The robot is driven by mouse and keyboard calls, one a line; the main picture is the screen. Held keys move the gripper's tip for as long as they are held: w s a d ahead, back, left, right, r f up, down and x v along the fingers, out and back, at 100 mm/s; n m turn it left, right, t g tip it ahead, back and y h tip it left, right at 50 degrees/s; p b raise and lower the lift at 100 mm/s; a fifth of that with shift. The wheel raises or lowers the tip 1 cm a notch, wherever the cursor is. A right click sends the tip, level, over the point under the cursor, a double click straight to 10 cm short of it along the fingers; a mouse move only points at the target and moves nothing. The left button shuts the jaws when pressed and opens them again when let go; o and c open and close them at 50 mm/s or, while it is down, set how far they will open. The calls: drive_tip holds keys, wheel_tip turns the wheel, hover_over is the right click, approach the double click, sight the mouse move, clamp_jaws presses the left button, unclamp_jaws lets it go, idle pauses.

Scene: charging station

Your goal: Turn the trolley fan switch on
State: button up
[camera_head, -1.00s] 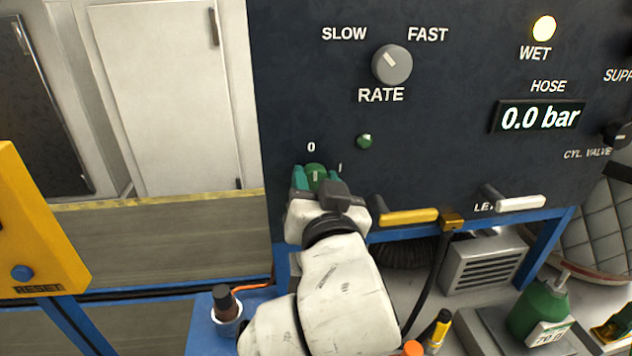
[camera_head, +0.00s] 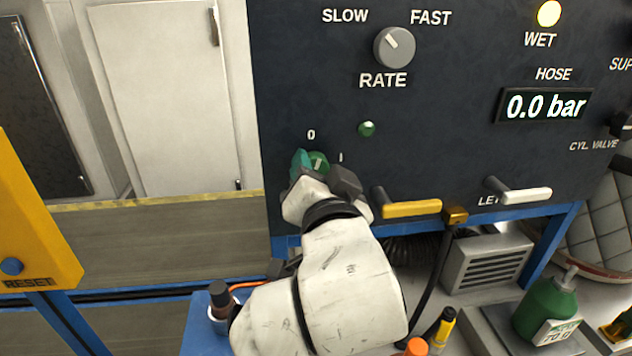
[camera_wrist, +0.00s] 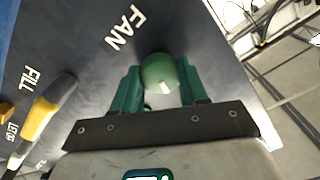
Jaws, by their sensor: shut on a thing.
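The fan switch is a round green knob (camera_head: 318,160) with a short white mark, low on the left of the dark panel (camera_head: 450,50), between the labels "0" and "I". In the wrist view the knob (camera_wrist: 158,70) shows beside the word FAN. My gripper (camera_head: 322,170) is shut on the knob, with one teal finger on each side of it; the fingers also show in the wrist view (camera_wrist: 158,88). In the head view the white mark looks slightly tilted, and its exact setting is hard to read. A small green lamp (camera_head: 367,129) above right of the knob looks unlit.
A yellow lever (camera_head: 412,209) sticks out close to the right of my gripper, with a white lever (camera_head: 525,195) farther right. The rate knob (camera_head: 394,47) is above. A yellow reset box (camera_head: 35,220) stands at the left. Bottles stand below.

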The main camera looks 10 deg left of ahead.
drive_tip(key=shift+f+m+b, duration=0.15)
drive_tip(key=shift+m+b, duration=4.65)
drive_tip(key=shift+m, duration=2.3)
drive_tip(key=o, duration=1.1)
drive_tip(key=shift+c, duration=0.2)
drive_tip(key=b+v, duration=0.1)
drive_tip(key=v, duration=0.9)
drive_tip(key=shift+s+d, duration=0.15)
drive_tip(key=shift+s, duration=0.2)
